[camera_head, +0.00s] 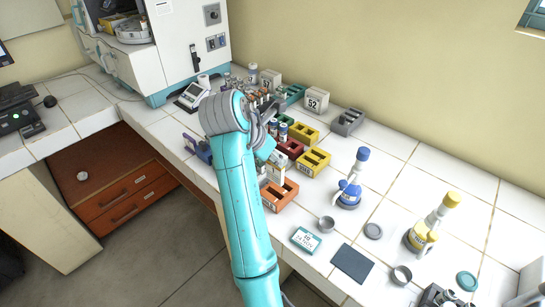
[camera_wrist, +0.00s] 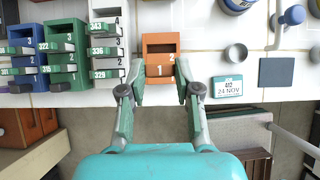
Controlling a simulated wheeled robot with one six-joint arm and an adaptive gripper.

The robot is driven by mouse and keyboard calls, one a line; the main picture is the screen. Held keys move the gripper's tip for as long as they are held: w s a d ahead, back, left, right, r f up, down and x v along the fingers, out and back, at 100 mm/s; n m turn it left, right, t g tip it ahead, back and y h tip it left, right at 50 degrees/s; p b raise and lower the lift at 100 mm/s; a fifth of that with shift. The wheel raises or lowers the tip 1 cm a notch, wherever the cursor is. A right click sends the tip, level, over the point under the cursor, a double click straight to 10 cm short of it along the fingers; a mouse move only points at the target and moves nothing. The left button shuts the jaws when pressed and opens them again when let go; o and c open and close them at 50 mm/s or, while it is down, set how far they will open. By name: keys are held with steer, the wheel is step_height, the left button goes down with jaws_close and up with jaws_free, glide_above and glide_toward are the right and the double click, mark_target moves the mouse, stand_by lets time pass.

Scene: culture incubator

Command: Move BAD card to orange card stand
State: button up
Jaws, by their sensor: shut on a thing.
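The orange card stand (camera_head: 281,196) is an open two-slot block near the front edge of the bench. In the wrist view the orange card stand (camera_wrist: 160,47) shows the labels 1 and 2 on its front. My gripper (camera_wrist: 160,92) is in front of it, with the fingers set apart to its lower left and lower right. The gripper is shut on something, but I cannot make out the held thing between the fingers. In the head view my arm covers most of the gripper. I cannot pick out the BAD card in either view.
A white block (camera_wrist: 108,55) and green blocks (camera_wrist: 62,55) stand left of the orange stand. Yellow blocks (camera_head: 313,162) stand behind it. A date card (camera_head: 305,241), dark pad (camera_head: 352,263), blue bottle (camera_head: 349,190) and yellow bottle (camera_head: 422,236) are to the right.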

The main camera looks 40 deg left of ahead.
mark_target(273, 180)
steer(key=shift+f, duration=4.05)
steer(key=o, duration=1)
steer(key=shift+s, duration=0.1)
steer(key=v, duration=0.7)
steer(key=shift+r, duration=0.15)
steer(key=shift+s, duration=0.2)
